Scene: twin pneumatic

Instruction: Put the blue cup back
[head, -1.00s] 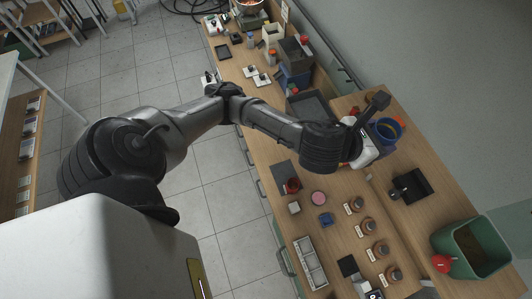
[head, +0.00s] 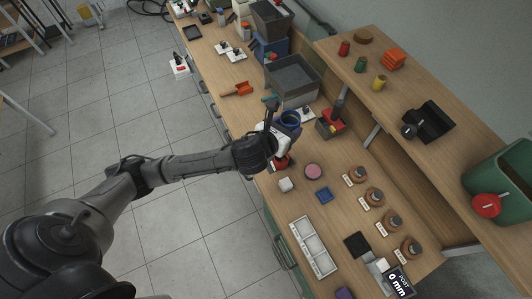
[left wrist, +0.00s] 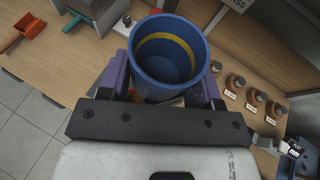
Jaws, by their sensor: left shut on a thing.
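The blue cup (head: 290,118) is held by my left gripper (head: 278,128) over the lower bench, left of the raised shelf. In the left wrist view, the blue cup (left wrist: 168,60) has its open mouth toward the camera and a yellow band inside. It sits between the purple fingers of my left gripper (left wrist: 163,88), which is shut on it. I cannot tell how high its base is above the bench. My right gripper is not in view.
A red object (head: 283,163) is partly hidden below the gripper. A grey bin (head: 292,77) and a red-based device (head: 331,122) stand nearby. The raised shelf (head: 420,75) holds small coloured pieces, a black holder (head: 428,121) and a green bin (head: 505,180). The bench (head: 325,225) has free room between small items.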

